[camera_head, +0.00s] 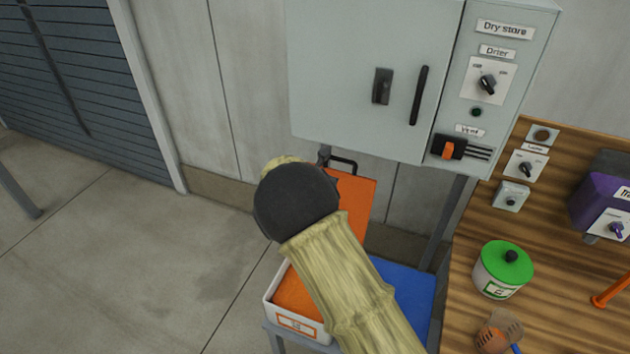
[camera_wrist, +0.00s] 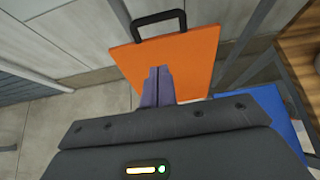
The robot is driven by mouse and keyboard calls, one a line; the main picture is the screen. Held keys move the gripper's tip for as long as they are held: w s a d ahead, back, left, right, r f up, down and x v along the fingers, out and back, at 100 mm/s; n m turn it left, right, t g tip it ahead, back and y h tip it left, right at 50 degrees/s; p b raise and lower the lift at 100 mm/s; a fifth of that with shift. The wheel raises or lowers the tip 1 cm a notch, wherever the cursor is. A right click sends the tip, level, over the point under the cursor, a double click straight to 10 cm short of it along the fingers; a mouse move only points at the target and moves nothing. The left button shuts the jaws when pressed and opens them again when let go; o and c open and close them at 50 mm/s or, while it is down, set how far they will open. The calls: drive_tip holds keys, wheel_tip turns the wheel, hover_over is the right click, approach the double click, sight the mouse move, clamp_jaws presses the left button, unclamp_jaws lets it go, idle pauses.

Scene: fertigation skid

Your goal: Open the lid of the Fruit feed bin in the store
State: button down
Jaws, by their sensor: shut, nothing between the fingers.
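The orange lid (camera_head: 357,196) with a black loop handle (camera_head: 343,163) stands raised at the back of a white bin (camera_head: 312,335). The bin has an orange-framed label too small to read, and orange shows inside its rim. In the wrist view the lid (camera_wrist: 195,62) faces me, with its handle (camera_wrist: 158,22) at the top edge. My gripper (camera_wrist: 158,72) is shut and empty in front of the lid's face, below the handle. I cannot tell whether it touches the lid. In the head view my arm hides the gripper and part of the bin.
A blue lid (camera_head: 415,290) lies flat just right of the bin. The grey Dry store cabinet (camera_head: 350,65) hangs above. A wooden bench (camera_head: 465,260) with a green-lidded pot (camera_head: 503,265) is at the right. The floor at the left is clear.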

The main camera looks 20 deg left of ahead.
drive_tip(key=s+r+b, duration=0.1)
drive_tip(key=s+r, duration=0.3)
drive_tip(key=r, duration=0.1)
drive_tip(key=shift+a+r, duration=0.2)
idle(0.3)
drive_tip(key=s+d+f+m+g+h+b, duration=0.1)
drive_tip(key=s+d+m+g, duration=0.2)
drive_tip(key=d+m, duration=0.6)
drive_tip(key=s+d+f+m+g+h, duration=0.1)
drive_tip(key=s+d+f+m+g, duration=0.15)
drive_tip(key=d+m, duration=0.7)
drive_tip(key=s+d+m+g+y, duration=0.1)
drive_tip(key=s+d+m, duration=0.6)
drive_tip(key=s+m, duration=0.1)
drive_tip(key=s+d+m+g+y+b, duration=0.1)
drive_tip(key=s+d+m+g+y, duration=0.1)
drive_tip(key=s+d+m, duration=0.6)
drive_tip(key=s, duration=0.3)
drive_tip(key=shift+s+f+b, duration=0.25)
drive_tip(key=shift+s+b, duration=0.05)
